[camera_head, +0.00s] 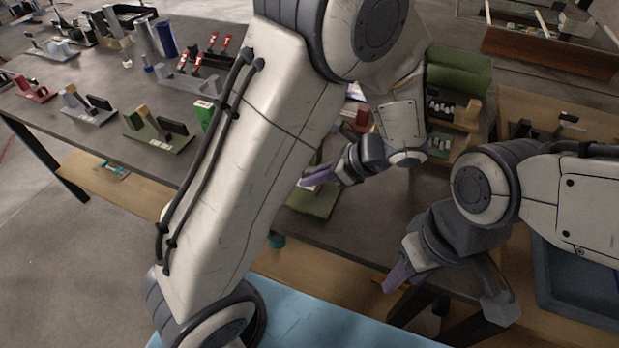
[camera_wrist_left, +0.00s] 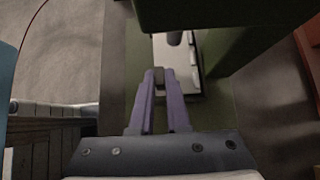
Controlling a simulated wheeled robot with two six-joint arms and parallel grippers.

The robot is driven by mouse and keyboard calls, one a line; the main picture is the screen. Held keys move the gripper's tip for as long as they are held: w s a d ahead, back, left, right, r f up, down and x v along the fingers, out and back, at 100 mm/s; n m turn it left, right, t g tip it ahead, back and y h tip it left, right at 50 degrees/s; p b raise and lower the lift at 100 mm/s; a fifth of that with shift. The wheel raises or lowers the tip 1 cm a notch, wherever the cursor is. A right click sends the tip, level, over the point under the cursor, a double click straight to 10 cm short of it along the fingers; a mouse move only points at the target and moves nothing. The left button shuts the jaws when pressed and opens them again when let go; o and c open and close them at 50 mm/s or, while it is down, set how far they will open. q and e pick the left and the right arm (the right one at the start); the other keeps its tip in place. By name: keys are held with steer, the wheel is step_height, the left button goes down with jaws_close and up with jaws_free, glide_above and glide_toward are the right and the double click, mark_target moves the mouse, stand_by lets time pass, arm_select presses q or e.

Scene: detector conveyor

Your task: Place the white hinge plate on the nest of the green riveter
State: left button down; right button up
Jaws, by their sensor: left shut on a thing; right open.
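The green riveter stands under my left gripper; its base (camera_head: 316,203) shows in the head view, and its body (camera_wrist_left: 215,14) fills the top of the left wrist view. The white hinge plate (camera_wrist_left: 182,54) lies at the fingertips in the left wrist view, low between the green parts of the riveter. My left gripper (camera_head: 318,176) is shut on the plate's near end; its purple fingers also show in the left wrist view (camera_wrist_left: 160,77). I cannot tell whether the plate touches the nest. My right gripper (camera_head: 394,278) is open and empty, off the table's front.
Another green fixture (camera_head: 160,130), a grey one (camera_head: 88,108) and a red one (camera_head: 35,90) stand along the table's left. A rack with red-handled tools (camera_head: 205,62) is behind. A green bin (camera_head: 457,72) is back right, a blue tray (camera_head: 575,285) front right.

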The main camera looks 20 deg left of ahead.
arm_select(q)
steer(key=shift+f, duration=0.35)
steer(key=shift+f, duration=0.2)
steer(key=c, duration=0.9)
jaws_free()
steer(key=shift+r, duration=0.15)
